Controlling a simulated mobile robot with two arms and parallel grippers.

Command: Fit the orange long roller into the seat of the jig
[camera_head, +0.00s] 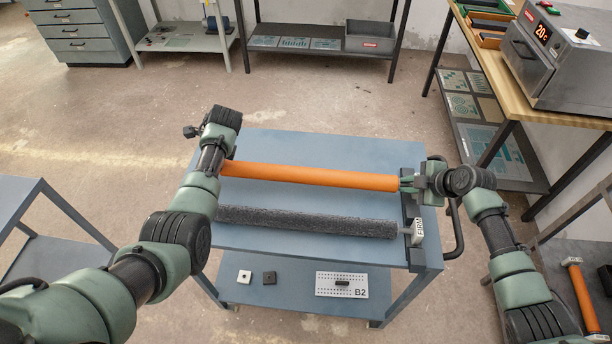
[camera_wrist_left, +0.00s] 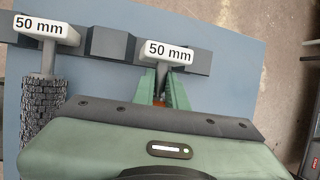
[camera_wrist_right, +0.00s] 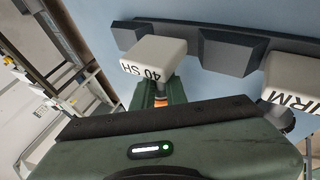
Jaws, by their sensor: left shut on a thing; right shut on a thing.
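The long orange roller (camera_head: 310,176) spans the blue table between my two grippers, roughly level. My left gripper (camera_head: 225,166) is shut on its left end; in the left wrist view its fingers (camera_wrist_left: 161,90) close just inside a "50 mm" end block (camera_wrist_left: 169,53). My right gripper (camera_head: 408,184) is shut on the right end; its fingers (camera_wrist_right: 160,94) lie beside a "40 SH" block (camera_wrist_right: 153,56). The jig's dark rails show in the left wrist view (camera_wrist_left: 109,43) and right wrist view (camera_wrist_right: 228,52). Whether the ends touch the seat is hidden by the end blocks.
A dark grey textured roller (camera_head: 310,222) lies parallel, nearer me, with a "FIRM" end block (camera_head: 418,230). The blue table (camera_head: 300,145) is clear behind the orange roller. Another orange roller (camera_head: 582,298) is at far right. A black handle (camera_head: 457,232) rises at the table's right edge.

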